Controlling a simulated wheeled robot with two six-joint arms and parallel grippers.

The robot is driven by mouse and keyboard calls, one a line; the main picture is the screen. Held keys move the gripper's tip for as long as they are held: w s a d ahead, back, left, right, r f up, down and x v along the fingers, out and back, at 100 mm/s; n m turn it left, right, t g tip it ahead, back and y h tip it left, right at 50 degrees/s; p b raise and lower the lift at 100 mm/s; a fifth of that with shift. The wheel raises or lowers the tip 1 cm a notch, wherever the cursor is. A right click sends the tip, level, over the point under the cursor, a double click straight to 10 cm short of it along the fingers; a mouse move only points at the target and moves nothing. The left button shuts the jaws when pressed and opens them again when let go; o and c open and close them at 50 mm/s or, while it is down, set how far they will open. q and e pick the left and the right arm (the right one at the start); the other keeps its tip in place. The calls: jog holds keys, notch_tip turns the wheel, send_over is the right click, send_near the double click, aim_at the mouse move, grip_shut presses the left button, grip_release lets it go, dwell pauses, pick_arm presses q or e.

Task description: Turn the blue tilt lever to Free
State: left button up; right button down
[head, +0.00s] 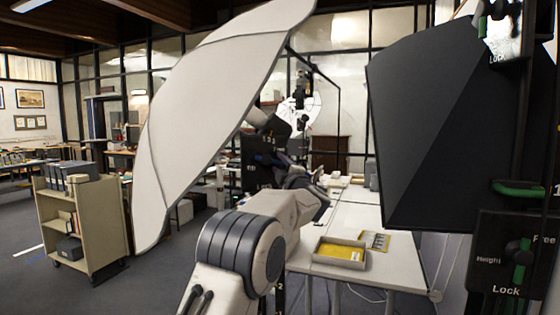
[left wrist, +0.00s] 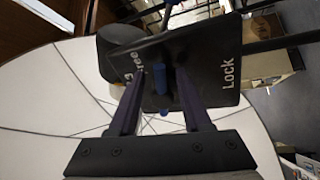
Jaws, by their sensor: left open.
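The blue tilt lever (left wrist: 160,82) stands out from a dark plate (left wrist: 205,65) in the left wrist view. The plate reads Free at its left, partly covered by a finger, and Lock at its right. My left gripper (left wrist: 160,75) is open, with one finger on each side of the lever; I cannot tell whether either touches it. The lever's exact setting is unclear. In the head view the plate (head: 252,165) is small and dark beside the large white panel, and my left arm reaches towards it. My right gripper is not in view.
The white panel (head: 205,95) fills the left centre. A black panel (head: 425,130) and another plate (head: 490,265) with a green lever (head: 520,262) stand at right. A white table (head: 365,220) bears a shallow tray (head: 318,254). A cart (head: 100,215) stands left on open floor.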

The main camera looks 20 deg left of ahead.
pick_arm(q)
grip_shut()
jog(key=shift+w+d+r+n, duration=0.1)
jog(key=shift+r+n, duration=0.1)
jog(key=shift+n, duration=0.5)
jog(key=n, duration=0.1)
jog(key=n+g, duration=0.1)
jog(key=shift+r+n+y, duration=0.3)
jog(key=shift+r, duration=0.05)
grip_release()
